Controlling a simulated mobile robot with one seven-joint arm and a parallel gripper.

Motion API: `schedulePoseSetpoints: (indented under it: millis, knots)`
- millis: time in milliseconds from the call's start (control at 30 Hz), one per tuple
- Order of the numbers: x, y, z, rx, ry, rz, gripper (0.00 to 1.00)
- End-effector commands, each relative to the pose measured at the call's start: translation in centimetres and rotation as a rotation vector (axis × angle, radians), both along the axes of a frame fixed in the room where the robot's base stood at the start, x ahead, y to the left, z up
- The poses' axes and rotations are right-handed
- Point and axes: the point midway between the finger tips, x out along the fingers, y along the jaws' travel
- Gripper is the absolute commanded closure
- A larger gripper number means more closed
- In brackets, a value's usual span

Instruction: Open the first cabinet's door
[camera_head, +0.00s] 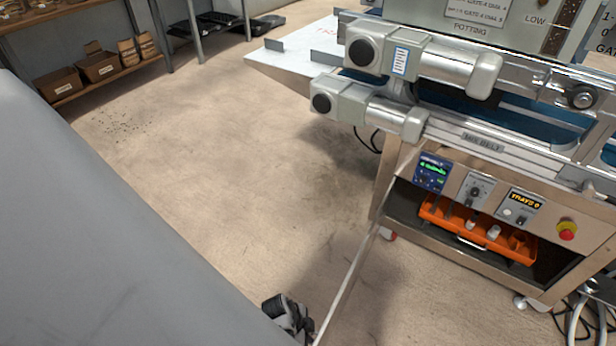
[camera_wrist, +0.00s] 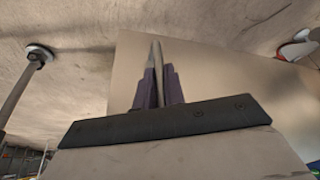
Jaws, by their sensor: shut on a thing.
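The cabinet (camera_head: 470,263) stands under the conveyor machine in the head view, with its front open. Its door (camera_head: 352,272) shows nearly edge-on as a thin pale strip, swung out from the cabinet's left side toward the bottom of the view. In the wrist view the door is a broad beige panel (camera_wrist: 225,75) behind the fingers. My gripper (camera_head: 287,314) is at the door's outer end, low in the head view. In the wrist view the dark purple fingers of my gripper (camera_wrist: 158,88) are shut on a thin metal handle (camera_wrist: 156,56). The handle's lower part is hidden between them.
An orange tray (camera_head: 446,226) with small white items sits inside the cabinet. A control panel (camera_head: 478,190) and red stop button (camera_head: 567,230) are on the machine's front. Shelves with boxes (camera_head: 98,67) stand at the back left. The floor left of the door is clear.

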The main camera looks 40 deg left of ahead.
Motion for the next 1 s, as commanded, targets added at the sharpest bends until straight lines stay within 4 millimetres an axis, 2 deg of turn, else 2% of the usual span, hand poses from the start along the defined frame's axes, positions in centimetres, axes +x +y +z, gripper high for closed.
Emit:
schedulePoseSetpoints:
  millis: [33, 100, 133, 267, 533, 667, 767, 1000]
  knots:
    - [0.9, 0.1, 0.3, 0.005, -0.016, -0.003, 1.0]
    - [0.9, 0.1, 0.3, 0.005, -0.016, -0.003, 1.0]
    - [0.9, 0.0, 0.3, 0.005, -0.016, -0.003, 0.85]
    - [0.7, 0.1, 0.3, 0.004, -0.013, -0.003, 0.68]
    - [0.3, 0.1, 0.2, 0.002, -0.006, -0.001, 0.67]
    - [0.1, 0.3, 0.8, 0.003, -0.006, 0.0, 0.67]
    - [-0.2, 0.8, 2.2, 0.004, -0.007, 0.0, 0.67]
    - [-1.4, 2.4, 7.3, 0.006, -0.009, 0.0, 0.67]
